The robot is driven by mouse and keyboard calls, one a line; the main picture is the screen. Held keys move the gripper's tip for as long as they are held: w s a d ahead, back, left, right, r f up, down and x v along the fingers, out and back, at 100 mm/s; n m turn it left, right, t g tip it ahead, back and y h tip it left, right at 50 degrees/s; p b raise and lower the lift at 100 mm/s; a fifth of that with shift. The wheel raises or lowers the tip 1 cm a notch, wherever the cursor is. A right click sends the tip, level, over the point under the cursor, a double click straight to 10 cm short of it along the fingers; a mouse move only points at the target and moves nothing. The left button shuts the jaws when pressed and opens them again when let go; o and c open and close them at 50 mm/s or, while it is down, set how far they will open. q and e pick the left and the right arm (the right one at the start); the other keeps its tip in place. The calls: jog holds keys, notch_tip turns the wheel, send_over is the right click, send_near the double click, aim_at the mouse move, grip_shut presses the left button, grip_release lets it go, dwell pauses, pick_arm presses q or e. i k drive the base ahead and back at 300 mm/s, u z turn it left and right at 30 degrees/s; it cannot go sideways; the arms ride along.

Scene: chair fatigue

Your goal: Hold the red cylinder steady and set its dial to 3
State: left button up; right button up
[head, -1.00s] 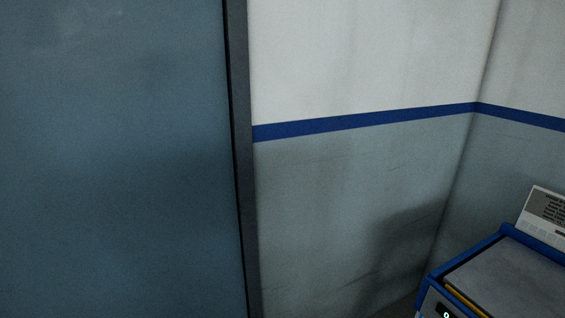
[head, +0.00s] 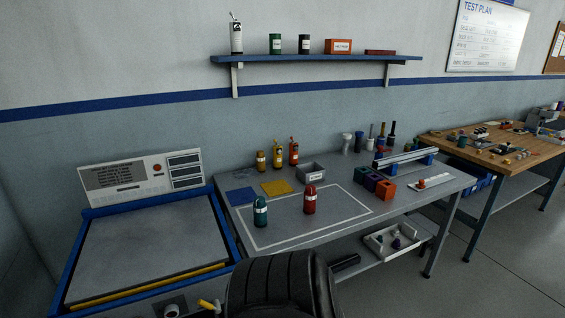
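The red cylinder (head: 309,200) stands upright on the grey workbench (head: 290,228), inside a white outlined rectangle. It has a pale label band on its side. Its dial and any numbers are too small to make out. A similar teal cylinder (head: 260,211) stands upright to its left, apart from it. Neither of my grippers shows in the head view.
A black chair back (head: 270,285) stands in front of the workbench, below the cylinders. A blue-framed test machine (head: 150,245) is at the left. Several bottles, a grey bin (head: 312,173) and coloured cubes (head: 386,190) stand around the outline. A wooden bench (head: 490,160) is at right.

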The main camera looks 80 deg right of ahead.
aim_at(310, 189)
jog(key=z, duration=2.45)
